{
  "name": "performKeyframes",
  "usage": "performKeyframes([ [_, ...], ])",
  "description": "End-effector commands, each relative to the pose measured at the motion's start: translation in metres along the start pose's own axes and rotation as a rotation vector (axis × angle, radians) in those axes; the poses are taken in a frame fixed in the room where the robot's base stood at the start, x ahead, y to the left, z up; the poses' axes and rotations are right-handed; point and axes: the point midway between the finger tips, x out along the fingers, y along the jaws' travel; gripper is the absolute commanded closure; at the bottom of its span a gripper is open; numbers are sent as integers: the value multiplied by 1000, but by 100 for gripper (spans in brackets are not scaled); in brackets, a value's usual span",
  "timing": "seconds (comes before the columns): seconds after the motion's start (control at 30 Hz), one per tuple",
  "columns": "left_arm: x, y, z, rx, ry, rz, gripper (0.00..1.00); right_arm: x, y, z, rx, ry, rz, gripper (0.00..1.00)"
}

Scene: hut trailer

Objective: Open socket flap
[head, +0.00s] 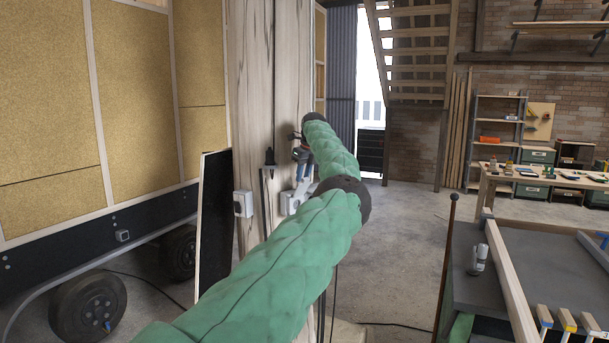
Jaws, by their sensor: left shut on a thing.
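My left arm reaches forward in a green sleeve, and my left gripper (298,189) is at the wooden post in the middle of the view. A small white socket box (289,203) is mounted on the post just below the gripper. The gripper's fingers are shut at the top of this box, apparently on its flap; the flap is too small and too covered to make out clearly. A second white socket box (243,204) is on the left part of the post, with no gripper at it. My right gripper is not in view.
A dark panel (213,222) leans left of the post, near the trailer wheels (88,305). A workbench (560,250) with a long timber, clamps and a small grey device (478,258) stands at the right. Concrete floor (405,240) is open between.

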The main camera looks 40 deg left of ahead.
Motion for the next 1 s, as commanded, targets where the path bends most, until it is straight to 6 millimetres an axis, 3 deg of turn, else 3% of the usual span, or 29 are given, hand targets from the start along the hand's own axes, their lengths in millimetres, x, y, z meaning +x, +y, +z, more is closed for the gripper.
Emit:
performKeyframes([
  [0.37,-1,1,3,-2,-5,-2,100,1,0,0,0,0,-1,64],
  [0.4,-1,1,3,-2,-5,-1,69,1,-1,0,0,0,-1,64],
  [0.5,0,1,2,-2,-4,-1,53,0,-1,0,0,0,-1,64],
  [0.93,-8,0,2,-1,-3,-2,53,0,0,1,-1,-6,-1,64],
  [1.0,-15,0,1,-1,-3,-2,53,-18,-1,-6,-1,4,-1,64],
])
